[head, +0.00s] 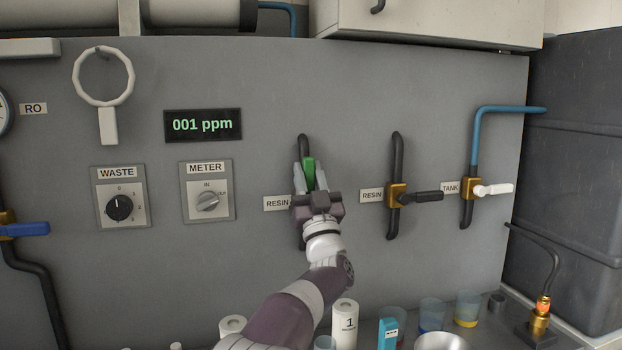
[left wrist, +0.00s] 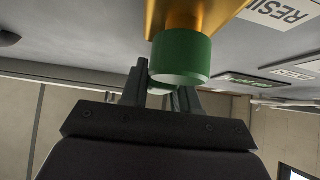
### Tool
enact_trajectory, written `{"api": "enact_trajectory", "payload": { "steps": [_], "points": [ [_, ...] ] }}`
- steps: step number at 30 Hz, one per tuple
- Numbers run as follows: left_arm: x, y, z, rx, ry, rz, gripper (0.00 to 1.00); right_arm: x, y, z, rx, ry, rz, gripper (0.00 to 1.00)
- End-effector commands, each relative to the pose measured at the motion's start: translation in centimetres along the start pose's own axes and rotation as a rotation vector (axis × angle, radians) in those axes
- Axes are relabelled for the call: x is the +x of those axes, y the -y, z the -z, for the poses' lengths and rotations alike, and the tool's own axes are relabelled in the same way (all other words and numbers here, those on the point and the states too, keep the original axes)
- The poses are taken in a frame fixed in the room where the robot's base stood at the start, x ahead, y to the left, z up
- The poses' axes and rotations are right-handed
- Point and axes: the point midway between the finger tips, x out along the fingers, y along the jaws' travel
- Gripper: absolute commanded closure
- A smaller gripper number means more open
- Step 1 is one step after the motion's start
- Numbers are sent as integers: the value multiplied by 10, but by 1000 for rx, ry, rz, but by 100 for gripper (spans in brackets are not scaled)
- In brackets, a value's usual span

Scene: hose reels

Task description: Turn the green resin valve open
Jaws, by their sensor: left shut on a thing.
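The green resin valve's handle (head: 309,172) shows on the grey panel in the head view, pointing roughly upward along the dark vertical hose behind it. My left gripper (head: 309,178) is in front of it, with its fingers on both sides of the handle, shut on it. The gripper hides most of the valve body. In the left wrist view the green handle (left wrist: 181,55) joins a brass body (left wrist: 190,14), and the left gripper (left wrist: 160,92) is at the handle with its fingers partly hidden behind it. My right gripper is in neither view.
A second resin valve with a black handle (head: 428,196) and a tank valve with a white handle (head: 494,189) are to the right. A lit display (head: 203,125) reads 001 ppm.

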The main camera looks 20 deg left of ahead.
Motion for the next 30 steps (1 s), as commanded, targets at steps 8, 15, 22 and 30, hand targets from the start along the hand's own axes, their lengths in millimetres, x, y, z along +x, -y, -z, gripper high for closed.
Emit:
{"api": "enact_trajectory", "payload": {
  "steps": [8, 15, 22, 30],
  "points": [
    [-3, -1, -5, -2, 8, 1, 100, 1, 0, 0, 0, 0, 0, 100],
    [-2, 0, -4, -1, 7, 1, 49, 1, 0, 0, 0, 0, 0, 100],
    [-2, 0, -2, -2, 3, 1, 49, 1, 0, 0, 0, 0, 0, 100],
    [-40, -1, -3, -2, 5, -1, 49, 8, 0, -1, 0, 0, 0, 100]
  ]
}}
